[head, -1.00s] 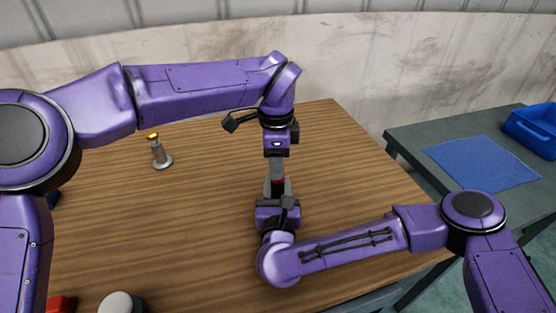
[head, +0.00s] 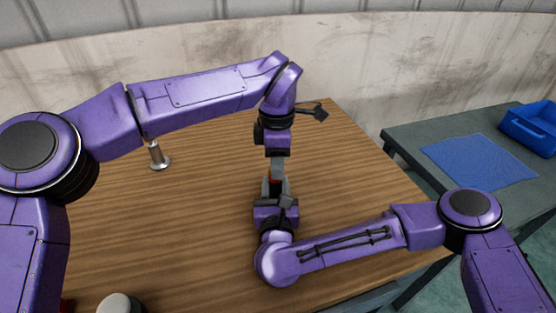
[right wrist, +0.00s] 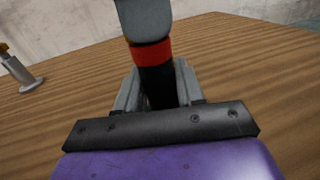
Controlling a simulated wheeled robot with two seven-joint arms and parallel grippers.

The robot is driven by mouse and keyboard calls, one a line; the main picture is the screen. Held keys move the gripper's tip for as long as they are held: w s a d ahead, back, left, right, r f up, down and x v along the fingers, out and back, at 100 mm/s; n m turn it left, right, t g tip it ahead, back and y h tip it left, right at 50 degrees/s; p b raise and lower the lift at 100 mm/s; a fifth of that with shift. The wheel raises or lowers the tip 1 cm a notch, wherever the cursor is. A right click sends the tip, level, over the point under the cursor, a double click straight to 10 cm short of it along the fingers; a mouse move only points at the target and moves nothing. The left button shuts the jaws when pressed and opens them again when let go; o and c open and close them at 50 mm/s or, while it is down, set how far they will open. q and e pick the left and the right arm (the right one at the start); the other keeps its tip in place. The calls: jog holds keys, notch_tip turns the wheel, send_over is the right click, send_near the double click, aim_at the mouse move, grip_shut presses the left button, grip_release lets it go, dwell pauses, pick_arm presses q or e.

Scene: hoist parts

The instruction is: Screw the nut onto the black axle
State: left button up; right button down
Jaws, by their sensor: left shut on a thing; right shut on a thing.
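The black axle (right wrist: 157,88) stands between the fingers of my right gripper (head: 275,189), which is shut on it; the fingers also show in the right wrist view (right wrist: 156,80). A red ring (right wrist: 151,54), seemingly the nut, sits around the upper part of the axle. It shows as a small red spot in the head view (head: 275,181). My left gripper (head: 277,172) points down from above, shut, with its grey fingers (right wrist: 147,22) at the red ring. The fingers hide the axle's top and any thread, so how far the ring sits on it cannot be told.
A metal post on a round foot (head: 158,157) stands on the wooden table (head: 210,225) at left, partly behind my left arm. A pale round object (head: 120,303) is at the near edge. A side table at right bears a blue mat (head: 478,162) and blue bin (head: 530,130).

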pick_arm(q)
jog(key=m, duration=0.6)
jog(key=shift+w+a+r+m, duration=0.1)
jog(key=shift+w+m, duration=0.05)
jog(key=shift+m, duration=0.15)
pick_arm(e)
jog(key=shift+s+a, duration=0.1)
jog(key=shift+a, duration=0.05)
pick_arm(q)
jog(key=m, duration=0.9)
jog(key=shift+a+m, duration=0.1)
jog(key=shift+m, duration=0.3)
jog(key=o, duration=1.1)
jog(key=shift+s, duration=0.3)
jog(key=shift+r, duration=0.15)
notch_tip(320, 180, up, 12)
jog(key=shift+f, duration=0.15)
